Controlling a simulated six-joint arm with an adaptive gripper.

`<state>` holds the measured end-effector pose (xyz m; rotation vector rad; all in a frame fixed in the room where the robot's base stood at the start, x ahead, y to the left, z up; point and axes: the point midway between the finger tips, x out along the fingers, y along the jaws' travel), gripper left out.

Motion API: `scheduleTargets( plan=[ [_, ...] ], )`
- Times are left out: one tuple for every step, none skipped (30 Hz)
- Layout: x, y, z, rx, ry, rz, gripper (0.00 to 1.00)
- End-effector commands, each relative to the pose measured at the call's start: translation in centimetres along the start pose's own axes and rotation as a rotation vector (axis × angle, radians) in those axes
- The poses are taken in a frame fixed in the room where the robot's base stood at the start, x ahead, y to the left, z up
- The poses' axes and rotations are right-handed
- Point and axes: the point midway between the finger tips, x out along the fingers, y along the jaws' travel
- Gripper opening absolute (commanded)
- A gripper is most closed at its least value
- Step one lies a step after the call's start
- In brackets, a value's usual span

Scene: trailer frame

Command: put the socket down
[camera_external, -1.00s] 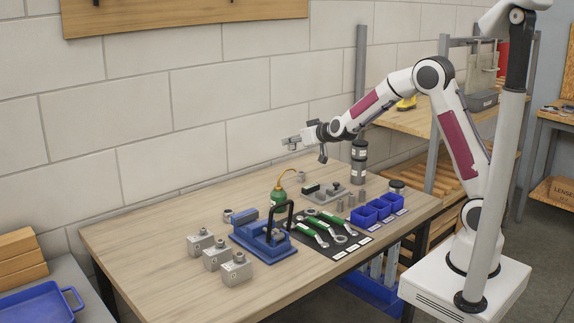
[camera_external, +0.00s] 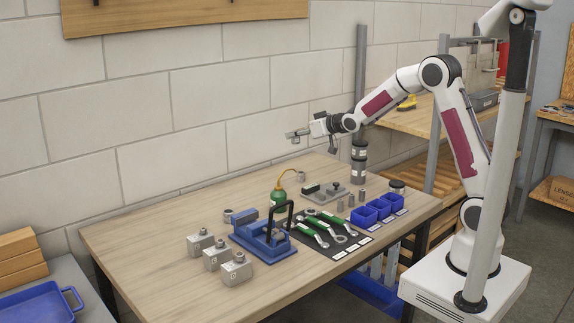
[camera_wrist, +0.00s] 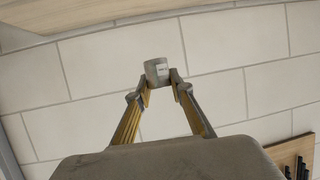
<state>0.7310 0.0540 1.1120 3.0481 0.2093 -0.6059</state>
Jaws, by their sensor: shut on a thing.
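My gripper (camera_external: 298,135) is high above the back of the workbench, in front of the block wall. In the wrist view its two fingertips (camera_wrist: 158,82) are closed on a grey cylindrical socket (camera_wrist: 156,71) with a pale label on its side. In the external view the socket is too small to make out clearly at the gripper's tip. It is held in the air, clear of the workbench (camera_external: 190,260).
Below stand a green oil can (camera_external: 279,198), a blue vise (camera_external: 262,238), grey lettered blocks (camera_external: 217,257) and several short grey cylinders (camera_external: 351,200). Green-handled wrenches (camera_external: 322,228) lie on a dark mat beside blue bins (camera_external: 372,212). Free wood lies at the front and left.

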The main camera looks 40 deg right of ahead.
Motion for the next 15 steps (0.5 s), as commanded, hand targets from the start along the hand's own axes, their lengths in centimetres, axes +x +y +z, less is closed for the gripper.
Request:
scheduleTargets(
  plan=[
    [0.0,0.2,-0.1,-0.003,0.001,-0.005,0.0],
    [0.1,0.2,-0.2,-0.005,0.001,-0.009,0.0],
    [0.1,0.3,-0.3,-0.007,0.001,-0.015,0.0],
    [0.1,0.3,-0.4,-0.009,0.001,-0.018,0.0],
    [0.1,0.4,-0.5,-0.01,0.001,-0.022,0.0],
    [0.2,0.4,-0.6,-0.012,0.001,-0.028,0.0],
    [0.2,0.5,-0.7,-0.014,0.001,-0.032,0.0],
    [0.2,0.5,-0.7,-0.017,0.001,-0.037,0.0],
    [0.3,0.5,-0.8,-0.019,0.001,-0.042,0.0],
    [0.3,0.6,-0.9,-0.02,0.001,-0.046,0.0],
    [0.3,0.6,-1.0,-0.022,0.001,-0.05,0.0],
    [0.4,0.7,-1.1,-0.023,0.001,-0.055,0.0],
    [0.4,0.7,-1.2,-0.025,0.001,-0.059,0.0],
    [0.4,0.8,-1.3,-0.028,0.001,-0.063,0.0],
    [0.5,0.8,-1.4,-0.03,0.001,-0.069,0.0]
  ],
)
